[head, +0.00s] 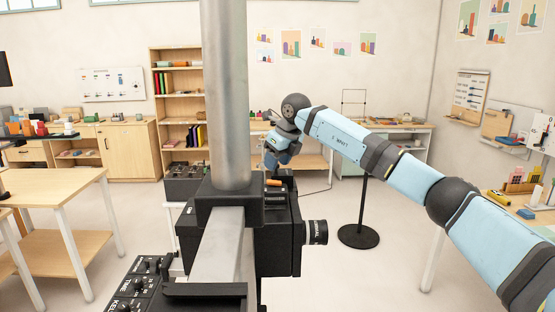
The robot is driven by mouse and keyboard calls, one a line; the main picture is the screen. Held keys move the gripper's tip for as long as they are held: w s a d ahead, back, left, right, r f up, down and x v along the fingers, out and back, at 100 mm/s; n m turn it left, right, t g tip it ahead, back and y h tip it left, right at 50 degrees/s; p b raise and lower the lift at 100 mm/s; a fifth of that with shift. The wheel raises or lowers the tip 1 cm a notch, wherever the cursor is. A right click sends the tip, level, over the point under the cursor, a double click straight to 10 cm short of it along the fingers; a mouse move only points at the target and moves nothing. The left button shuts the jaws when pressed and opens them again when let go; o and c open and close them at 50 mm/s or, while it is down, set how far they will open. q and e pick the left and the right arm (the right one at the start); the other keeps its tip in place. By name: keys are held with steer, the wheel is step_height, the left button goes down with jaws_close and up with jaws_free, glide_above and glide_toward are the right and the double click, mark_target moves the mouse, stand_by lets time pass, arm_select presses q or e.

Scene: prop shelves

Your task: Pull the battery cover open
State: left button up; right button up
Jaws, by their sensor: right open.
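A black camera-like prop (282,240) with a lens (316,232) pointing right stands at the centre. A small orange piece (273,182) shows on top of it, beside a dark raised part (275,198). I cannot tell which part is the battery cover. My right gripper (270,163) reaches in from the right and points down just above the top of the prop. It is open and small in view; I see nothing held in it. A grey vertical column hides the prop's left part. My left gripper is not in view.
Black panels with knobs (132,292) lie at lower left. A wooden table (55,185) stands left. A thin black stand with a round base (359,236) stands behind my right arm. Shelves (178,58) and benches line the back wall. Open floor lies to the right of the prop.

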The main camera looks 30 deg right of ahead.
steer(key=shift+f, duration=0.15)
jaws_close()
steer(key=w+a, duration=0.3)
steer(key=a, duration=0.3)
steer(key=shift+p, duration=0.45)
jaws_free()
